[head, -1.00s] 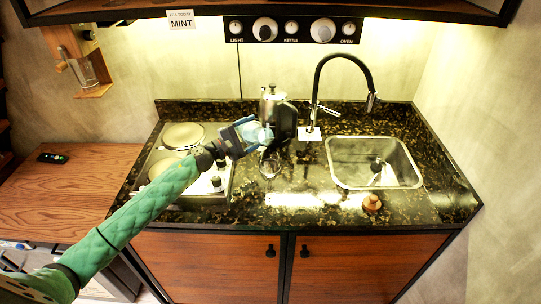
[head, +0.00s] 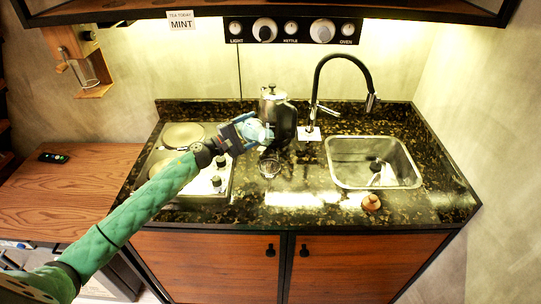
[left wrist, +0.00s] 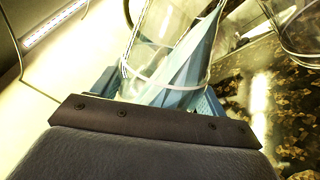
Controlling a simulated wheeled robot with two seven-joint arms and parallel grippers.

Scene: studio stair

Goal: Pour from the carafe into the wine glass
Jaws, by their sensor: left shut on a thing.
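My left gripper (head: 247,130) is shut on the clear glass carafe (head: 262,132) and holds it above the counter. In the left wrist view the carafe (left wrist: 170,45) stands between the blue fingers, with its glass tilted across the picture; I cannot make out any liquid level. The wine glass (head: 269,167) stands on the dark counter, just below and a little right of the carafe in the head view. A round clear glass rim, likely the wine glass (left wrist: 297,30), shows at the upper right of the left wrist view, apart from the carafe. My right gripper is out of view.
A metal kettle (head: 279,112) stands right behind the carafe. A hob (head: 225,187) lies to the left, with a black tap (head: 318,85) and a sink (head: 375,187) to the right. A small brown object (head: 371,202) sits near the front edge. Front counter is mostly clear.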

